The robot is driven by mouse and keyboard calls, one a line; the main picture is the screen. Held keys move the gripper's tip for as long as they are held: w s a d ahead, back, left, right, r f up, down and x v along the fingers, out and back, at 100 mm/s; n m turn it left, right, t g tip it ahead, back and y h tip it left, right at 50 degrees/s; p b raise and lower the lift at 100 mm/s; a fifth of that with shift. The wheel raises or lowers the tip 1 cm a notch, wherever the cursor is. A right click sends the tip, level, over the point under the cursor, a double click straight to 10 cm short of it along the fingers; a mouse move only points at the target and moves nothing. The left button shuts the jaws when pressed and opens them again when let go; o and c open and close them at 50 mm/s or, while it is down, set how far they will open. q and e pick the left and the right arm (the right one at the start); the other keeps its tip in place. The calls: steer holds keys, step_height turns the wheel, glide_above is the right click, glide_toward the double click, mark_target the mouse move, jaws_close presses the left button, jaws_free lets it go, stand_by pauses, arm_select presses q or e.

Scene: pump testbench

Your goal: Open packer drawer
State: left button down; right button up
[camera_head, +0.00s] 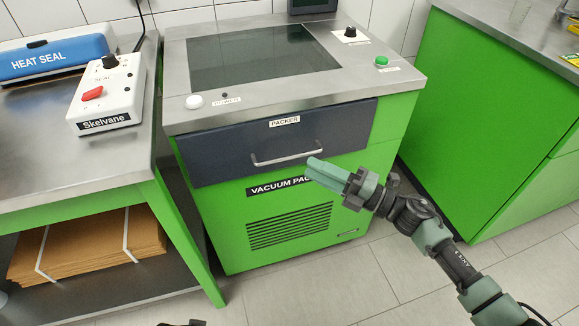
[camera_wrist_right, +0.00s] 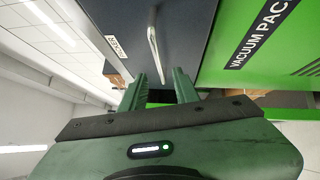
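The packer drawer (camera_head: 225,155) has a dark blue-grey front with a "PACKER" label and looks shut in the green vacuum packer. Its silver bar handle (camera_head: 285,158) runs across the front. My right gripper (camera_head: 318,168) is at the handle's right end, just in front of the drawer. In the right wrist view the handle (camera_wrist_right: 154,45) stands ahead of and between the two green fingers (camera_wrist_right: 156,90), which are apart. I see no clear grip on the handle. My left gripper is not clearly visible; a small dark shape at the bottom edge of the head view cannot be identified.
The packer's steel top (camera_head: 400,84) has a dark glass lid, a white knob and a green button. A steel bench (camera_head: 40,170) with the heat sealer (camera_head: 55,58) stands left. A green cabinet (camera_head: 480,130) stands right. Tiled floor (camera_head: 350,290) in front is clear.

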mark_target(289, 158)
steer(key=x, duration=0.7)
steer(key=shift+w+a, duration=0.15)
jaws_close()
stand_by(1.2)
